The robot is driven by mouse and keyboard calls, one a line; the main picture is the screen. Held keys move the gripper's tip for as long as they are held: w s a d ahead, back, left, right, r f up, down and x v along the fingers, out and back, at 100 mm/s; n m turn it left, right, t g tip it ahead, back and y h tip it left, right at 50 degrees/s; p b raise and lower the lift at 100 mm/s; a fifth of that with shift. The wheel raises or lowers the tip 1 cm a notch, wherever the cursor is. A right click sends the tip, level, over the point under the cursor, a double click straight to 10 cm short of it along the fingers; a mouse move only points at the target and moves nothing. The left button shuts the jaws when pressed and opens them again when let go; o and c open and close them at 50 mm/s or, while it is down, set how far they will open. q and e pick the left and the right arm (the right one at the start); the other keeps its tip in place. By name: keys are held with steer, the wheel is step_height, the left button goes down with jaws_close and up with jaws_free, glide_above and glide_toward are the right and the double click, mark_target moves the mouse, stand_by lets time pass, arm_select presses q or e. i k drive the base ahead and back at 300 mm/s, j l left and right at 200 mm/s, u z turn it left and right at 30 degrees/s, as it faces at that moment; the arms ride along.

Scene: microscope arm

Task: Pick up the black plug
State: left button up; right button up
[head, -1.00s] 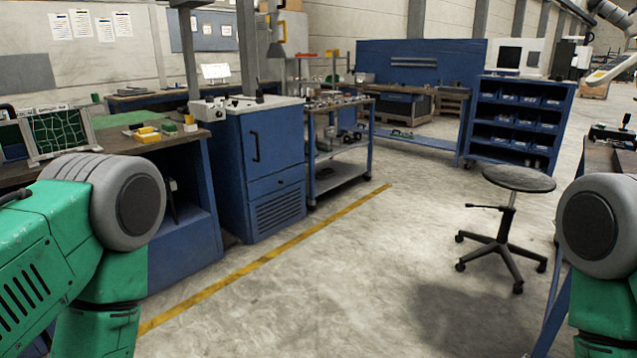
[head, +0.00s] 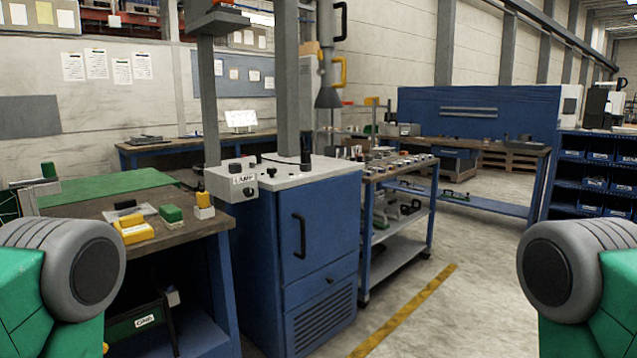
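I cannot make out for certain which thing is the black plug. A small black piece (head: 125,205) lies on the workbench (head: 90,208) at the left, behind a yellow block (head: 136,233). A small upright black part (head: 306,160) stands on top of the blue cabinet (head: 310,250). Both of my grippers are out of view; only green and grey parts of my arms show at the lower left and lower right.
A green block (head: 171,214) and a white-and-yellow piece (head: 204,206) sit on the workbench. A parts trolley (head: 402,225) stands right of the cabinet. The concrete floor (head: 470,305) ahead right is open, with a yellow line (head: 405,312).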

mark_target(305, 154)
steer(key=i+j, duration=0.15)
steer(key=i, duration=0.2)
steer(key=i+j, duration=0.15)
steer(key=i, duration=0.2)
steer(key=i+l+z, duration=0.1)
steer(key=i+z, duration=0.3)
steer(key=i, duration=0.55)
